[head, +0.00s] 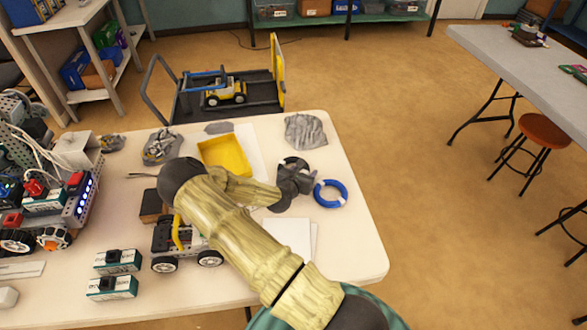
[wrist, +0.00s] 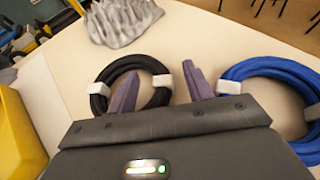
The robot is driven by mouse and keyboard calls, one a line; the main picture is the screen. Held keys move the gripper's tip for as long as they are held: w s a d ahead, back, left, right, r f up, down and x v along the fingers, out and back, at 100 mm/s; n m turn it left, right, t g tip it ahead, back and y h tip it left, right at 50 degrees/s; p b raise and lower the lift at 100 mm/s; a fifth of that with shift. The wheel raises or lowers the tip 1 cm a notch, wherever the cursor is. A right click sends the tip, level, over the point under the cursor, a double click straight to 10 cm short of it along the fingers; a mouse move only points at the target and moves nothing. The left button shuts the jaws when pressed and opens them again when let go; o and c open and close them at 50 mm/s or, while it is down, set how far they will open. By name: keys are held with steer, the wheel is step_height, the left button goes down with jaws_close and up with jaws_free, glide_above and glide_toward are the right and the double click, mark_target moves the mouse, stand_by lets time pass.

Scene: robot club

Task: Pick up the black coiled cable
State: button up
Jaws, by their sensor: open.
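The black coiled cable (wrist: 157,96) lies on the white table, tied with white bands. In the wrist view it is just beyond my gripper (wrist: 160,88), whose two purple-grey fingers are open. The left finger overlaps the coil's left side and the right finger is just past its right side. I cannot tell how high the fingers are above the table. In the head view the coil (head: 294,161) shows partly behind my gripper (head: 303,178), which hides its near part.
A blue coiled cable (head: 330,193) lies close to the right, also in the wrist view (wrist: 270,68). A grey lumpy object (head: 305,132) lies beyond the black coil. A yellow tray (head: 224,157) stands to the left. White sheets (head: 289,235) lie nearer me. The table's right edge is close.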

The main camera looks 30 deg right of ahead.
stand_by(0.5)
jaws_close()
step_height(320, 180, up, 10)
stand_by(0.6)
stand_by(0.5)
